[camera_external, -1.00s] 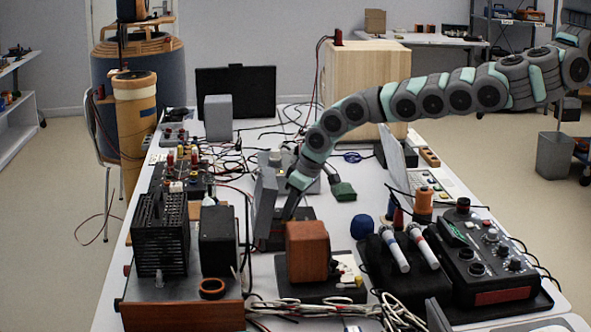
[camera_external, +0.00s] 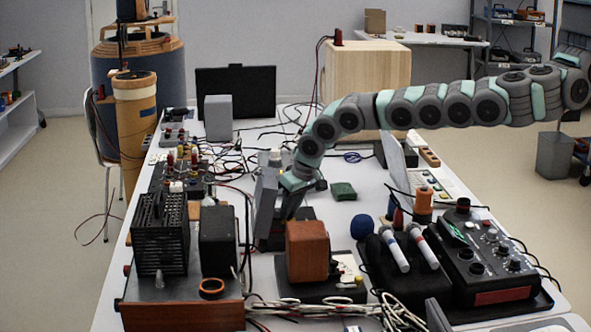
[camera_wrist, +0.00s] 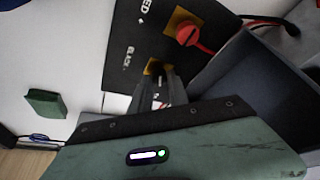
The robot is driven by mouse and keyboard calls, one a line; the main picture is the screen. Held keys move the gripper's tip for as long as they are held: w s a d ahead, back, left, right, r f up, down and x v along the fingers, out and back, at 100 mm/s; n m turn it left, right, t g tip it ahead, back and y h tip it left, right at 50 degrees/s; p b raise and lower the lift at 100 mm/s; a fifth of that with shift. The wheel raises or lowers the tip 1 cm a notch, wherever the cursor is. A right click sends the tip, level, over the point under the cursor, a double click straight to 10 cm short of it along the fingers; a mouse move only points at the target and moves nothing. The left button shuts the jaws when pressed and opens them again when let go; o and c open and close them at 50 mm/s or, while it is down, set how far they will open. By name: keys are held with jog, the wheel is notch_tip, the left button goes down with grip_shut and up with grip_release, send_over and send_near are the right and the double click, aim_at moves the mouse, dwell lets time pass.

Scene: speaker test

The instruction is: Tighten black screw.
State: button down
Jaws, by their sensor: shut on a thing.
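A black panel (camera_wrist: 133,48) with the labels "RED" and "BLACK" fills the upper middle of the wrist view. The black screw sits at the yellow square (camera_wrist: 153,66) beside the "BLACK" label; the fingers mostly hide it. My gripper (camera_wrist: 160,82) is shut on it, with the fingertips at that square. In the external view my gripper (camera_external: 287,213) points down at the dark box (camera_external: 272,241) in the middle of the table, and the screw cannot be made out there.
A red terminal (camera_wrist: 187,34) with a red cable is close to my fingers. A grey block (camera_wrist: 255,85) stands right beside them. A green block (camera_external: 343,191) lies right of my gripper. A brown block (camera_external: 307,250) and a black box (camera_external: 217,238) stand nearer the camera, with loose cables around.

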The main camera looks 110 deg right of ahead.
jog(key=shift+f, duration=0.1)
jog(key=c, duration=1.3)
grip_release()
jog(key=shift+o, duration=0.2)
jog(key=p+v, duration=0.3)
jog(key=v, duration=0.8)
